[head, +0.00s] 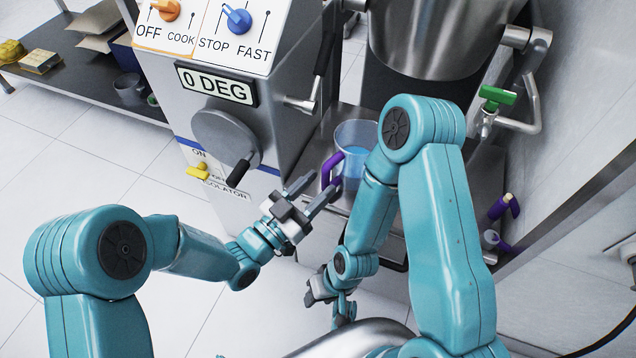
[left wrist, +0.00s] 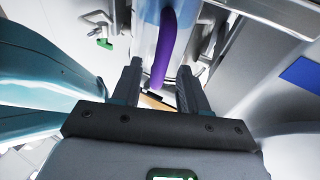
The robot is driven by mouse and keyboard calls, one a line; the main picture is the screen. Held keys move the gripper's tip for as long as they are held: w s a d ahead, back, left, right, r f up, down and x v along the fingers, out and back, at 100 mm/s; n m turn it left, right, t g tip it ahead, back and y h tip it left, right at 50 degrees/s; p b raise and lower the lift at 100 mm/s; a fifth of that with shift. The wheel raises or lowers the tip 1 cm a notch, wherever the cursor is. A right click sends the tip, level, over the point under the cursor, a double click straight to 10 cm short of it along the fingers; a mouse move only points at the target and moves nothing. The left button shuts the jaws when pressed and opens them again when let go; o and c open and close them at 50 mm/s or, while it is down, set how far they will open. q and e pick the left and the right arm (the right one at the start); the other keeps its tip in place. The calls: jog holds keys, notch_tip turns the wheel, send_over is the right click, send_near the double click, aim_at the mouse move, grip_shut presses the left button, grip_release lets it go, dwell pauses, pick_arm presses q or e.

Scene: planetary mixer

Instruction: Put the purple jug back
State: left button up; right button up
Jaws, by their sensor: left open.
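The jug (head: 356,146) is clear, with a purple handle (head: 331,170) and blue liquid inside. It stands upright on the steel ledge (head: 318,140) below the big metal bowl, its handle towards me. My left gripper (head: 324,180) is open, its fingertips at the handle. In the left wrist view the purple handle (left wrist: 165,45) runs down between the two open fingers (left wrist: 160,72), with the clear jug wall (left wrist: 150,25) behind it. I cannot tell if a finger touches it. My right gripper (head: 320,290) is low in front of the machine, and its jaws are unclear.
The mixer's control box (head: 240,60) stands left of the jug, with a crank (head: 228,140). The metal bowl (head: 435,35) hangs above. A green-handled tap (head: 495,98) and small purple-handled vessels (head: 503,207) are at right. A dark shelf (head: 85,88) holds items at far left.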

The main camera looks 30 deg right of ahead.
pick_arm(q)
jog(key=p+v, duration=0.1)
jog(key=v, duration=1)
jog(key=w+a+f+n+t+y, duration=0.25)
jog(key=a+f+n+y, duration=0.55)
jog(key=f, duration=0.4)
jog(key=s+a+f+n+g+y, duration=0.6)
jog(key=s+a+f+n+g, duration=0.2)
jog(key=s+a+f, duration=0.2)
jog(key=s+a, duration=0.2)
jog(key=shift+s+a+n+y, duration=0.35)
jog(key=shift+a+n+y, duration=0.05)
notch_tip(320, 180, up, 30)
jog(key=p, duration=3)
jog(key=shift+s+d, duration=0.25)
jog(key=shift+d, duration=0.05)
